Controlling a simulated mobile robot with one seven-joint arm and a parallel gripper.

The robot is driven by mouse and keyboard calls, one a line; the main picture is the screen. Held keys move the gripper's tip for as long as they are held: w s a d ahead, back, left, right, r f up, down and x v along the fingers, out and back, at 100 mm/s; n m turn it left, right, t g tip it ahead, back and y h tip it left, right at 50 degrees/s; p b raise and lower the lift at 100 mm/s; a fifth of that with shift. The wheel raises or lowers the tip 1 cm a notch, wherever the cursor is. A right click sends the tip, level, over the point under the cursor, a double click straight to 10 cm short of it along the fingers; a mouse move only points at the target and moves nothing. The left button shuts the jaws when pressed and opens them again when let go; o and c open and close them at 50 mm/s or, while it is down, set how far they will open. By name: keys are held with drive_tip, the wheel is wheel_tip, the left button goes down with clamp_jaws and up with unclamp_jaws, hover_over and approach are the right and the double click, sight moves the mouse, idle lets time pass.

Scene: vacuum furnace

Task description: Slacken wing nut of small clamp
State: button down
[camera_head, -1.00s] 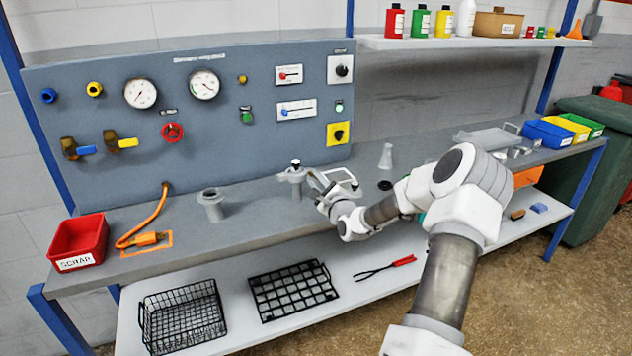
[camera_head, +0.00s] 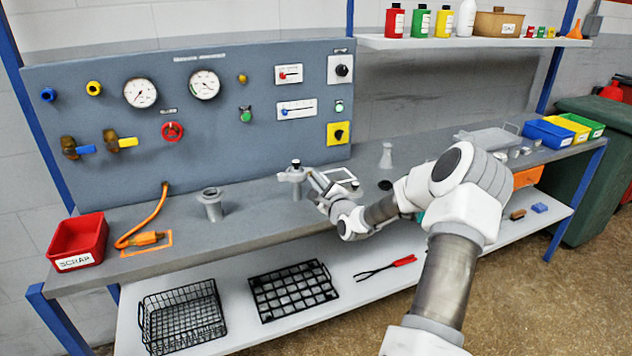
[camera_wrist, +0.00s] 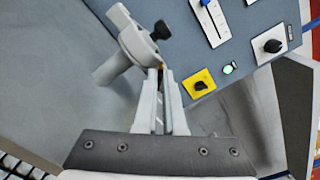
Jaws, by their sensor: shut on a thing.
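The small clamp (camera_head: 293,174) sits on top of an upright grey flanged pipe stub (camera_head: 297,191) on the bench. In the wrist view the clamp (camera_wrist: 131,36) is a pale grey ring-like body with a black knob (camera_wrist: 161,30) beside it. My gripper (camera_head: 311,177) reaches in from the right at the clamp's side. In the wrist view my gripper (camera_wrist: 161,74) has its fingers close together on the wing nut (camera_wrist: 160,67). Only a small brassy bit of the nut shows between the tips; the fingers hide the rest.
The grey panel (camera_head: 230,150) with gauges, valves and switches stands close behind. A second open flanged stub (camera_head: 211,203) stands to the left, with an orange hose (camera_head: 146,231) and red scrap bin (camera_head: 78,240) beyond. A pale cone-shaped piece (camera_head: 386,156) stands at the right.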

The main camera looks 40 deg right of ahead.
drive_tip(key=n+b, duration=0.1)
drive_tip(key=n, duration=0.1)
drive_tip(key=n+b, duration=0.1)
drive_tip(key=n, duration=0.1)
drive_tip(key=shift+f+n, duration=0.2)
drive_tip(key=shift+n, duration=0.1)
drive_tip(key=shift+n+b, duration=1.05)
drive_tip(key=shift+n, duration=0.75)
drive_tip(key=shift+r, duration=0.1)
drive_tip(key=c, duration=1.3)
unclamp_jaws()
drive_tip(key=shift+o, duration=0.2)
drive_tip(key=p+v, duration=0.2)
drive_tip(key=v, duration=1.5)
drive_tip(key=shift+s, duration=0.25)
